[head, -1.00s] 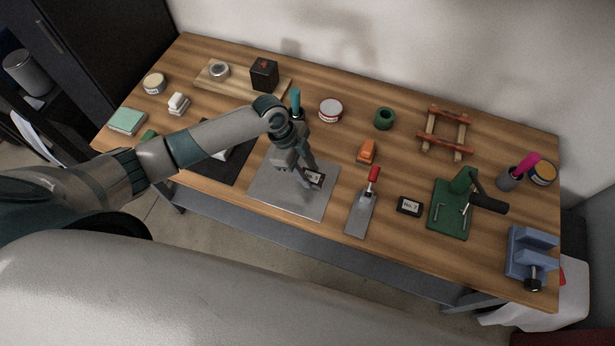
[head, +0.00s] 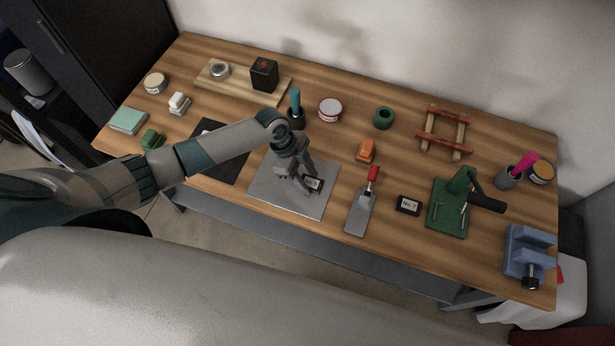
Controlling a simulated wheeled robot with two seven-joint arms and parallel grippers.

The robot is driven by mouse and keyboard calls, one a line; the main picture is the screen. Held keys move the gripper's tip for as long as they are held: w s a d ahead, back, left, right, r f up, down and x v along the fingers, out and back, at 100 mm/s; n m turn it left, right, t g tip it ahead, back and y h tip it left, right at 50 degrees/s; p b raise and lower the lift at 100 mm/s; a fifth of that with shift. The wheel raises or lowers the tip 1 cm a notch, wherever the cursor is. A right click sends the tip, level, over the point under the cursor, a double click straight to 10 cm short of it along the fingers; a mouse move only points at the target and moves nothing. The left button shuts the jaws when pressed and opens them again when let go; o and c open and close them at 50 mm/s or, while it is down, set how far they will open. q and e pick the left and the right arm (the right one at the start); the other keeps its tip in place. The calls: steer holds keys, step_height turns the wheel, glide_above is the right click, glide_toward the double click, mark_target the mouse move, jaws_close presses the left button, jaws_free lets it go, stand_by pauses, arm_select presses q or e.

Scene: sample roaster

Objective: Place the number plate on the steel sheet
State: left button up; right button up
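A small dark number plate (head: 314,185) with a pale label is at the fingertips of my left gripper (head: 303,184). It is over the right-hand part of the steel sheet (head: 266,191), a flat grey square near the table's front edge. The plate looks level and very low, at or just above the sheet; contact is not clear. My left gripper points down over the sheet, and its fingers partly overlap the plate. Whether they grip it is not clear. A second dark plate (head: 409,205), labelled No. 7, lies on the wood to the right. My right gripper is out of view.
A red-handled scraper (head: 362,206) lies just right of the sheet, with an orange object (head: 366,151) behind it. A black mat (head: 232,168) lies to the left. A dark cup with a teal handle (head: 296,116) stands behind. A green stand (head: 449,218) and blue vise (head: 529,253) are farther right.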

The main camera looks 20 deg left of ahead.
arm_select(q)
steer(key=shift+o, duration=0.8)
steer(key=shift+r, duration=0.15)
steer(key=shift+r, duration=0.1)
steer(key=b+v, duration=0.2)
steer(key=v, duration=1)
